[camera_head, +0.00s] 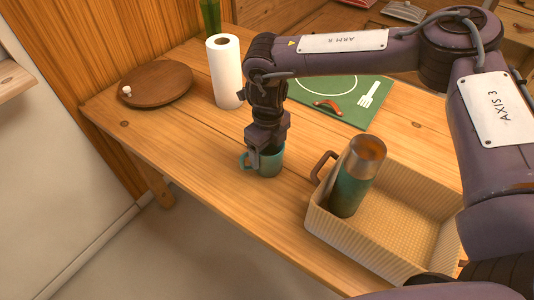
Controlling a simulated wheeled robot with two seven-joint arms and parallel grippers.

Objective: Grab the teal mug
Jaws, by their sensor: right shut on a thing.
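The teal mug (271,162) stands upright on the wooden table near its front edge, with its handle (244,161) to the left. My right gripper (263,156) comes down from above onto the mug's rim. It is shut on the mug, and the fingertips partly hide the rim and opening. My left gripper is not in view.
A cream woven basket (325,230) with a green bottle (352,182) leaning inside stands to the right. The table left of the mug is clear.

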